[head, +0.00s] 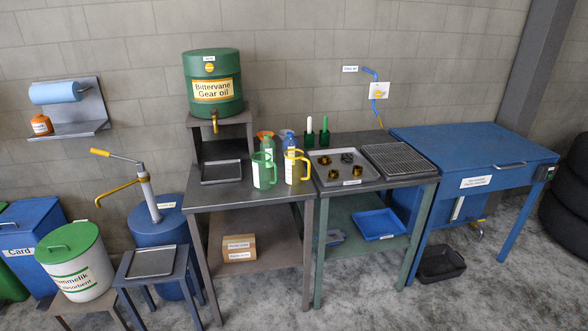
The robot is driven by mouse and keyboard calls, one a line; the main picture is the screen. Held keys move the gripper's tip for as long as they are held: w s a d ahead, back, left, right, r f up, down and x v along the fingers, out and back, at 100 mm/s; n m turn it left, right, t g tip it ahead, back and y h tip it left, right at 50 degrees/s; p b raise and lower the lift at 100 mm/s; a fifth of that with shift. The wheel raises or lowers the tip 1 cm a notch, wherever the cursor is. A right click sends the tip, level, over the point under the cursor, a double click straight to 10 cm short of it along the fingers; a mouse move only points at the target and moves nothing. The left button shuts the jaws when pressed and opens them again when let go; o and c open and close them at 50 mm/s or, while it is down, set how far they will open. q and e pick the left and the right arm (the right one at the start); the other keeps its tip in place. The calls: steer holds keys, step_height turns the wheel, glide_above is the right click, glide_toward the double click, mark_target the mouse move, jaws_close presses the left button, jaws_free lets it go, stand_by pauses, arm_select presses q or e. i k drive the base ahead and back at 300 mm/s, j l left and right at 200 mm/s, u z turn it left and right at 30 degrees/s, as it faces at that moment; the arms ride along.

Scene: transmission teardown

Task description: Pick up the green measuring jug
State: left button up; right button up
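The green measuring jug (263,171) stands upright on the grey table (225,194), near its middle. It has a green rim and handle and a white body. A yellow-handled jug (292,168) stands upright close to its right. Green and blue bottles stand just behind the two jugs. Neither of my grippers shows in the head view.
A green gear oil drum (211,83) with a tap stands on a raised shelf at the back left. A tray with brass parts (323,156) and a grated tray (398,160) lie to the right. The table's front left is clear.

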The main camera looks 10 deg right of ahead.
mark_target(262, 163)
steer(key=i+l, duration=0.15)
steer(key=i, duration=0.3)
steer(key=i+l, duration=0.15)
steer(key=i, duration=0.3)
steer(key=i+l, duration=0.15)
steer(key=i, duration=0.3)
steer(key=i+l, duration=0.15)
steer(key=i, duration=0.25)
